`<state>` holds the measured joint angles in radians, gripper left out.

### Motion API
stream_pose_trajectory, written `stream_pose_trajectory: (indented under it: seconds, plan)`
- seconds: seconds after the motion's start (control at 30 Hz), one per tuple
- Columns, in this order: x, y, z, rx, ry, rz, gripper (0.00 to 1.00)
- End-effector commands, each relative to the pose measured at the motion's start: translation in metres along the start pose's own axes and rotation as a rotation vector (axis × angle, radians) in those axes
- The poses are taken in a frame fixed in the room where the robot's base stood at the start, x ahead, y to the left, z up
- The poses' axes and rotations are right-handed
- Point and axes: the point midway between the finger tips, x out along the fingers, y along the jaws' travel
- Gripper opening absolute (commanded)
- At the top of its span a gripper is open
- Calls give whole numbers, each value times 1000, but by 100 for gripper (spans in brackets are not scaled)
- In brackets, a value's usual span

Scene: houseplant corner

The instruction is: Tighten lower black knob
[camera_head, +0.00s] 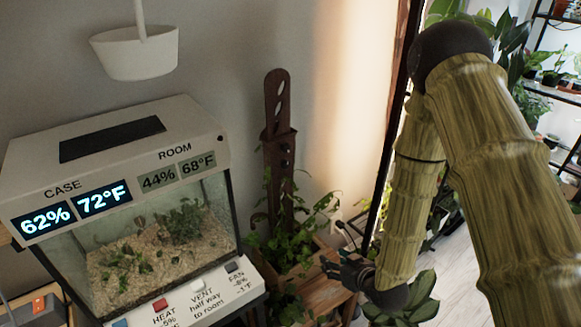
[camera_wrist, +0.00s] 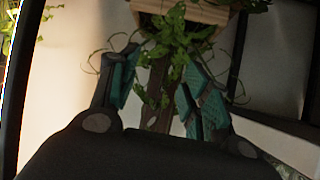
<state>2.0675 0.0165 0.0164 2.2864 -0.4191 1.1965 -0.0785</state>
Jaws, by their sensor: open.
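A dark brown slotted stake (camera_head: 277,97) stands upright against the wall in the head view, with a brown sleeve (camera_head: 272,150) around it. Two small dark knobs show on the sleeve's right side, an upper one (camera_head: 286,147) and a lower one (camera_head: 284,164). My gripper (camera_head: 328,266) is below and to the right of them, apart from the stake, near the leaves. In the wrist view my gripper (camera_wrist: 161,70) has its teal fingers spread, with leaves and the brown stake (camera_wrist: 157,85) behind the gap. I cannot make out either knob there.
A trailing plant (camera_head: 290,245) grows around the stake's foot, over a wooden stand (camera_head: 322,297). A glass case (camera_head: 165,235) with buttons along its front stands at the left. A white hanging pot (camera_head: 135,52) is above it. Shelves of plants stand at the far right.

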Motion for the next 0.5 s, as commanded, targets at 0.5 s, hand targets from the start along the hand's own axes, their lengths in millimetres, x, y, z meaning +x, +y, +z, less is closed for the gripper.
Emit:
stream_pose_trajectory:
  seconds: [0.5]
  plan:
    - [-14, -26, -237, -260, 572, -180, 47]
